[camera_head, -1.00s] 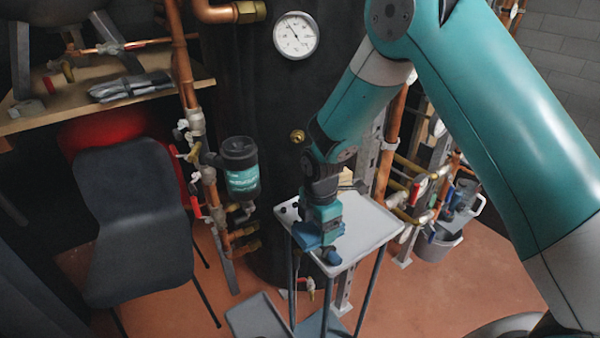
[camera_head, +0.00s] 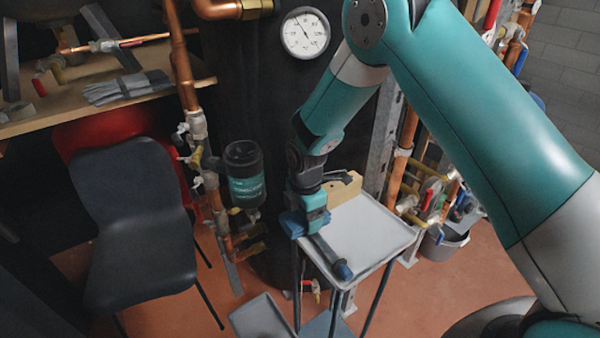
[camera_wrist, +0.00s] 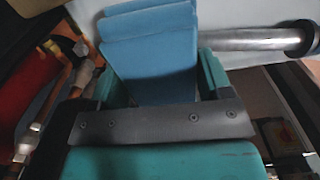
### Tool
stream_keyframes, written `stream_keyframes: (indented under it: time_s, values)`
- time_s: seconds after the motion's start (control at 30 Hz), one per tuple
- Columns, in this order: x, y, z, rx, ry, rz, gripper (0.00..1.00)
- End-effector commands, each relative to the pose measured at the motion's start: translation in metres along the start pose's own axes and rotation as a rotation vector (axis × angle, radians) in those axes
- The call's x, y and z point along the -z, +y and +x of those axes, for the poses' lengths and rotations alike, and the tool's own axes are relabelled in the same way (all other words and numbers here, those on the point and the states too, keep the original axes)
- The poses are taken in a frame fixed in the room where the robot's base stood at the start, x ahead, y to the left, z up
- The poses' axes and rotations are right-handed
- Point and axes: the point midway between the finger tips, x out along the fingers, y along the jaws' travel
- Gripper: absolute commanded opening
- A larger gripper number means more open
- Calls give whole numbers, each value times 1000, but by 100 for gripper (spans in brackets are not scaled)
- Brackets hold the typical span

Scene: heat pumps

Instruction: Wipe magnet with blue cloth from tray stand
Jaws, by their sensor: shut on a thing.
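My gripper (camera_head: 303,213) is at the left edge of the tray stand (camera_head: 372,232), pointing down. It is shut on the blue cloth (camera_head: 294,224), which shows folded in layers between the fingers in the wrist view (camera_wrist: 150,55). The magnet, a grey metal rod (camera_head: 327,252) with a dark end, lies near the tray's front left edge. In the wrist view the rod (camera_wrist: 250,40) runs right from beside the cloth to a ringed end. The rod's other end is hidden by my gripper and the cloth. I cannot tell whether the cloth touches the rod.
A wooden block (camera_head: 346,189) sits at the tray's back. The right part of the tray is bare. A black and teal canister (camera_head: 244,175) on copper pipes (camera_head: 188,85) is close left of my gripper. A dark chair (camera_head: 140,210) stands further left.

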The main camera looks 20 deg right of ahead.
Motion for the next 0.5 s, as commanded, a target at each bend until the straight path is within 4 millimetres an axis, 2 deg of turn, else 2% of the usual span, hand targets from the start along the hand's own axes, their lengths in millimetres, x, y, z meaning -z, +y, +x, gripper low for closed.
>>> stream_keyframes:
  time_s: [0.13,0.37,0.5]
  values:
    - [1,2,-6,1,0,2,53]
    - [2,3,-61,-3,0,0,53]
    - [3,2,-74,1,0,-1,53]
